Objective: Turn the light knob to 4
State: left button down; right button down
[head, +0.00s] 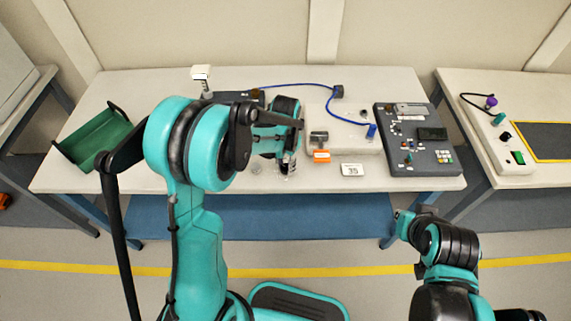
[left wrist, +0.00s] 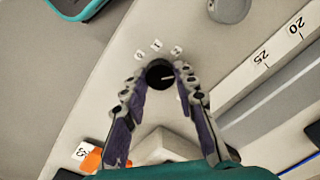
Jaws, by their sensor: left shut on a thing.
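In the left wrist view a round black knob (left wrist: 158,73) stands on a pale surface. A thin white pointer line on it points roughly to the right of the picture. Small white number tags (left wrist: 156,45) sit in an arc around it; I cannot read them surely. The fingers of my left gripper (left wrist: 160,86) are closed on the knob's two sides. In the head view my left gripper (head: 287,166) is low over the middle of the table, and my arm and hand hide the knob. My right arm shows at lower right, but I see no right gripper jaws.
The table (head: 95,180) also holds a green tray (head: 97,138), a pale box with a blue cable (head: 300,86), an orange tag (head: 321,156), a "35" card (head: 352,170) and a dark control panel (head: 415,150). A scale (left wrist: 265,70) runs along the right in the wrist view.

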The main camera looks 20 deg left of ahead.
aim_at(285, 167)
pick_arm(q)
jog(key=m, duration=0.5)
jog(key=shift+m, duration=2.5)
jog(key=c, duration=1.2)
grip_release()
jog(key=shift+r, duration=0.1)
notch_tip(285, 167, up, 12)
jog(key=shift+f, duration=0.1)
